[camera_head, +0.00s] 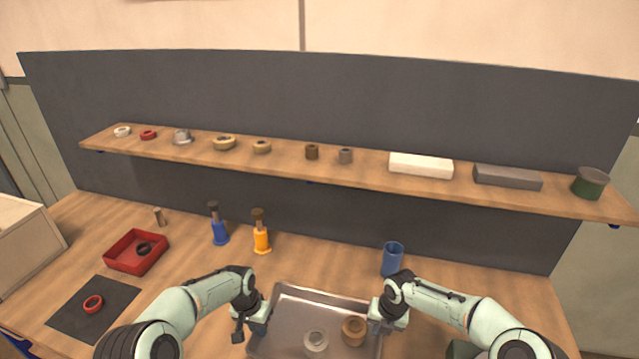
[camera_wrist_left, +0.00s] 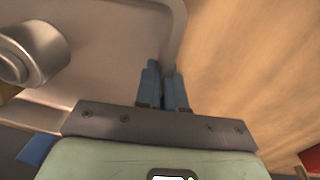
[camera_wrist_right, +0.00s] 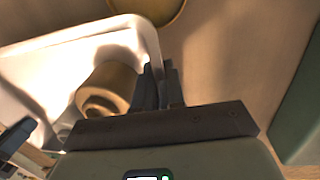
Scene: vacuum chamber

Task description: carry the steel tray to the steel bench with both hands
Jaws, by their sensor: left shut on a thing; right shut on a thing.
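The steel tray (camera_head: 290,309) is at the bottom centre of the head view, over the wooden bench. My left gripper (camera_head: 262,316) is shut on the tray's left wall; the wall also shows between the fingers in the left wrist view (camera_wrist_left: 168,73). My right gripper (camera_head: 378,315) is shut on the tray's right wall, seen in the right wrist view (camera_wrist_right: 160,85). The tray's near edge is cut off. I cannot tell whether it touches the bench. No steel bench is recognisable in view.
The wooden bench (camera_head: 320,262) carries a red bin (camera_head: 118,262), a dark mat (camera_head: 75,318) with a red ring, blue (camera_head: 219,232) and orange (camera_head: 261,238) bottles, and a blue cup (camera_head: 392,260) close behind the tray's right side. A loaded shelf (camera_head: 290,165) spans the back.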

